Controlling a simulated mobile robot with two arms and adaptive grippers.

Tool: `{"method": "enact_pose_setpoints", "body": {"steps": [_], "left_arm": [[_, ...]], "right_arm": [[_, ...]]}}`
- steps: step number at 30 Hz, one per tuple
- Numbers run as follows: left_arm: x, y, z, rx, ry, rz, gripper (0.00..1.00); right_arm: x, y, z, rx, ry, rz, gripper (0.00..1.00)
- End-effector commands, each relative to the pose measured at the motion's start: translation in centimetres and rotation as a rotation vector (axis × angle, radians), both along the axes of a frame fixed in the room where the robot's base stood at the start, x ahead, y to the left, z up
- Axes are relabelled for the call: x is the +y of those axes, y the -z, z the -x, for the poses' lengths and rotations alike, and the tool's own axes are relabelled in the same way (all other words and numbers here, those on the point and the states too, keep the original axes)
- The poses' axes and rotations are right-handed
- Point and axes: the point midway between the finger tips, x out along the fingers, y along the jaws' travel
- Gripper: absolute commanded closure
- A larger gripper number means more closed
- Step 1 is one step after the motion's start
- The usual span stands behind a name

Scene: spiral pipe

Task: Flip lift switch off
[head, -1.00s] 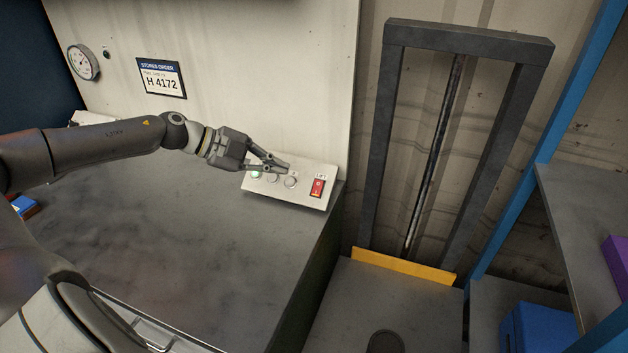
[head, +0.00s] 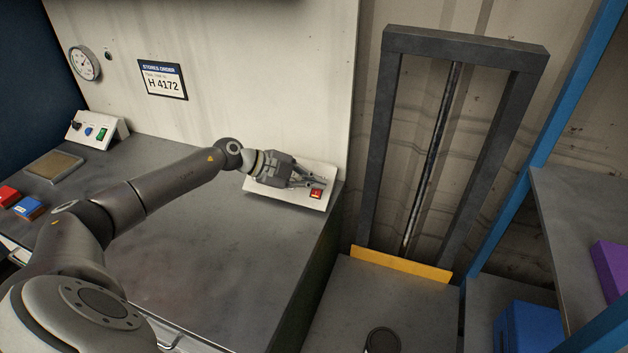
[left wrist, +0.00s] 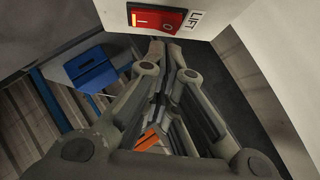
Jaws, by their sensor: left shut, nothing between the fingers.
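The red lift switch (head: 316,194) is a rocker on the right end of a pale control box (head: 262,190) at the bench's right edge. In the left wrist view the switch (left wrist: 158,19) shows at the top, with a lit amber mark and the label LIFT beside it. Which way the rocker is tipped is not clear. My left gripper (head: 321,182) is shut and empty, its fingertips right at the switch and partly covering it. In the left wrist view the fingertips (left wrist: 165,45) are just below the switch; I cannot tell whether they touch. My right gripper is not in view.
The dark lift frame (head: 378,150) with a yellow lip (head: 400,264) stands right of the bench (head: 210,260). A shelf with a blue bin (head: 530,328) and a purple box (head: 612,268) is at far right. Another switch box (head: 98,130) stands at the back left.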

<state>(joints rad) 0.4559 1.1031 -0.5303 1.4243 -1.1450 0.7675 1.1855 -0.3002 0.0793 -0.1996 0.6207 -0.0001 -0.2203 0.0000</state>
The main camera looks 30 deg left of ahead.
Motion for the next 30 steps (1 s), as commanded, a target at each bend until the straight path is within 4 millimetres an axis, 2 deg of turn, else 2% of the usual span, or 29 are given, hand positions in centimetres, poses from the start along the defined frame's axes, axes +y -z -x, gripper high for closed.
{"method": "enact_pose_setpoints", "body": {"steps": [6,16,20,30], "left_arm": [[0.2,0.8,-0.7,0.0,0.0,-0.001,1.0],[0.2,0.9,-0.8,0.0,0.0,-0.001,1.0],[0.3,0.8,-1.1,0.002,-0.002,0.002,1.0],[0.3,1.3,-0.9,0.005,0.0,-0.001,1.0]], "right_arm": [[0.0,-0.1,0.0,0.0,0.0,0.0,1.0],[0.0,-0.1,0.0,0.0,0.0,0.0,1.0],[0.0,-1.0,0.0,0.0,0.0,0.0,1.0],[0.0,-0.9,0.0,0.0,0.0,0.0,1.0]]}}
